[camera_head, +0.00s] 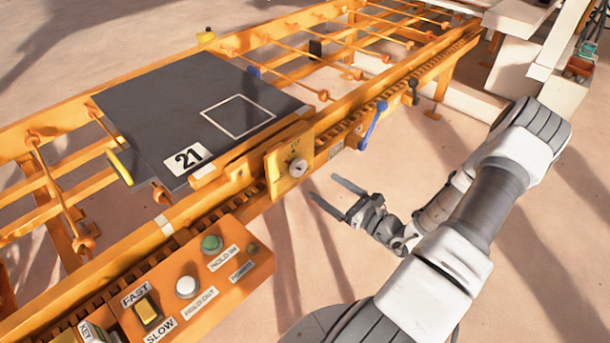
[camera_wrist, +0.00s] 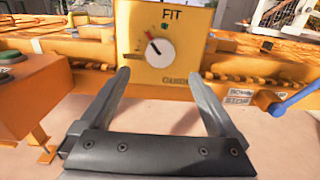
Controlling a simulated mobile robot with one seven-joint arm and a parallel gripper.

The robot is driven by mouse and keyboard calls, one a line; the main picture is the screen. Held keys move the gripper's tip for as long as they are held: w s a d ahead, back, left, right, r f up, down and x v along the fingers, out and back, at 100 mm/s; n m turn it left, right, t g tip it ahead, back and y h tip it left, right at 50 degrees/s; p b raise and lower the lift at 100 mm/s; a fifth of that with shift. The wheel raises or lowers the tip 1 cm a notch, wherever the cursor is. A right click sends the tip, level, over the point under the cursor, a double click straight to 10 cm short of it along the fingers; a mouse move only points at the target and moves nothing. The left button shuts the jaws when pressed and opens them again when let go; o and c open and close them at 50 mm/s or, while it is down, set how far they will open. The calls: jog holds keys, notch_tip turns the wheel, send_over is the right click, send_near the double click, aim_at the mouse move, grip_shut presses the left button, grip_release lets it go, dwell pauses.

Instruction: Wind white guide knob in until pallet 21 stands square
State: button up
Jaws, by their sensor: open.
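The white guide knob (camera_head: 298,167) sits on a yellow plate (camera_head: 276,178) on the conveyor's near rail. In the wrist view the knob (camera_wrist: 160,53) is round with a dark and red pointer mark tilted to the upper left. Pallet 21 (camera_head: 190,110) is a dark grey slab with a white square outline and a "21" label, lying on the rollers. Its edges look turned somewhat against the rails. My gripper (camera_head: 325,188) is open and empty, in front of and apart from the knob. In the wrist view the fingers (camera_wrist: 162,80) spread on either side below the knob.
An orange control box (camera_head: 225,262) with green and white buttons and a FAST/SLOW switch (camera_head: 147,312) stands left of my gripper. A blue lever (camera_head: 373,125) and a black-knobbed lever (camera_head: 413,88) stick out of the rail to the right. The floor below is clear.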

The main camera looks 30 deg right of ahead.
aim_at(301, 171)
jog(key=b+x, duration=0.1)
jog(key=x, duration=0.7)
jog(key=shift+w+a, duration=0.1)
jog(key=shift+w, duration=0.2)
jog(key=c, duration=1.3)
jog(key=shift+r+m+p, duration=0.2)
jog(key=shift+m+p, duration=0.5)
jog(key=shift+p, duration=0.1)
jog(key=shift+c, duration=0.2)
jog(key=shift+f+m+p, duration=0.2)
jog(key=shift+m+p, duration=0.45)
jog(key=shift+m, duration=0.25)
jog(key=o, duration=1.3)
